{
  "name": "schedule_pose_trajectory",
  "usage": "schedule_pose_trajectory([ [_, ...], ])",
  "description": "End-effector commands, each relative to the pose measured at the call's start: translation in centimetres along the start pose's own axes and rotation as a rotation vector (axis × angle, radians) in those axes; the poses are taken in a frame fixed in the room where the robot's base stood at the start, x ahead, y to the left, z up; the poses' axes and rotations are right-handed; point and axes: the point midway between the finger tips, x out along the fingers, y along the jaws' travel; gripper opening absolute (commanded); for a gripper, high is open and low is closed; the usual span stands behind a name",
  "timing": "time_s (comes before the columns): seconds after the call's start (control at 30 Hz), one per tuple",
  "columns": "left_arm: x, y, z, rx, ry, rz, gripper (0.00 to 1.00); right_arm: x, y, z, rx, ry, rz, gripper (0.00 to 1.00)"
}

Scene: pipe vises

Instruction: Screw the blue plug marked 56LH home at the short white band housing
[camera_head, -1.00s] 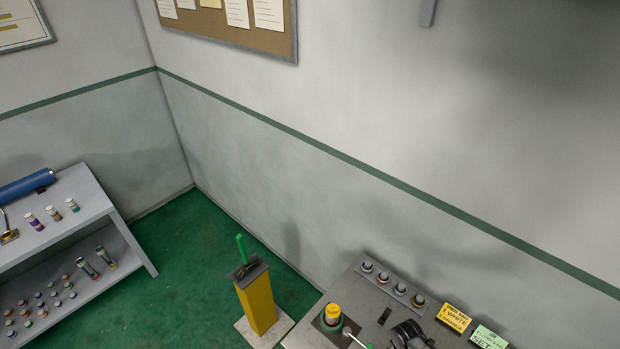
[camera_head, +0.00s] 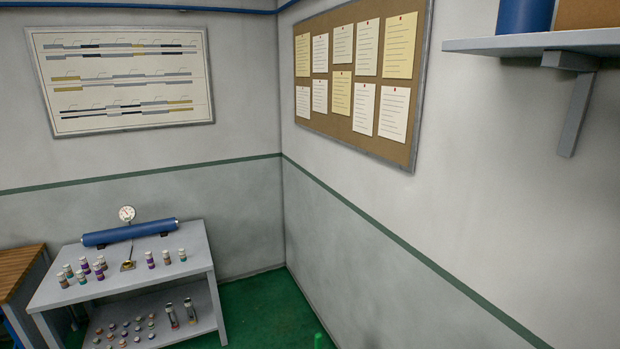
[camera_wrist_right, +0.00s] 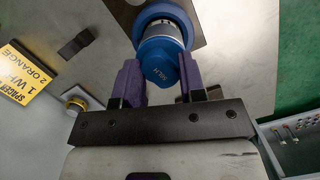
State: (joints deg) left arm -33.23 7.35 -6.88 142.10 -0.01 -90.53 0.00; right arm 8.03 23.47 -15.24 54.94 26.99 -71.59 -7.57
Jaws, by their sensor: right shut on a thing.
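In the right wrist view, my right gripper (camera_wrist_right: 160,76) has its two purple fingers on either side of the blue plug (camera_wrist_right: 161,64), shut on it. The dark marking on the plug's end face appears to read 56LH. Beyond the plug, in line with it, are a pale grey-white band (camera_wrist_right: 160,31) and a wider blue ring (camera_wrist_right: 158,10), cut by the top edge. I cannot tell whether this band belongs to the plug or to a housing, nor how deep the plug sits. The head view shows neither gripper and no housing.
In the head view, a grey shelf table (camera_head: 112,284) holds small bottles and a blue cylinder (camera_head: 130,232).

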Motion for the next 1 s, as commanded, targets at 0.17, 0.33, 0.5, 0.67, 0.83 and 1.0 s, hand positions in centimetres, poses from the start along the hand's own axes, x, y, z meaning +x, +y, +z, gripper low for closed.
schedule_pose_trajectory([
  [0.17, 0.00, 0.03, -0.01, -0.001, 0.000, 0.001, 0.71, 0.01, -0.01, 0.01, -0.001, 0.000, 0.000, 0.00],
  [0.33, 0.00, 0.18, -0.04, -0.006, 0.001, 0.005, 0.71, 0.00, 0.01, 0.01, -0.151, 0.000, 0.032, 0.00],
  [0.5, -0.01, 0.36, -0.08, -0.012, 0.002, 0.010, 0.71, -0.02, 0.06, 0.00, -0.451, 0.000, 0.093, 0.00],
  [0.67, -0.01, 0.40, -0.09, -0.013, 0.002, 0.011, 0.71, -0.02, 0.08, -0.01, -0.638, 0.000, 0.130, 0.00],
  [0.83, -0.01, 0.37, -0.09, -0.012, 0.002, 0.010, 0.71, 0.00, 0.02, -0.02, -0.692, 0.000, 0.140, 0.00],
  [1.0, -0.01, 0.24, -0.05, -0.008, 0.001, 0.006, 0.71, 0.00, 0.02, -0.02, -0.689, 0.000, 0.139, 0.00],
])
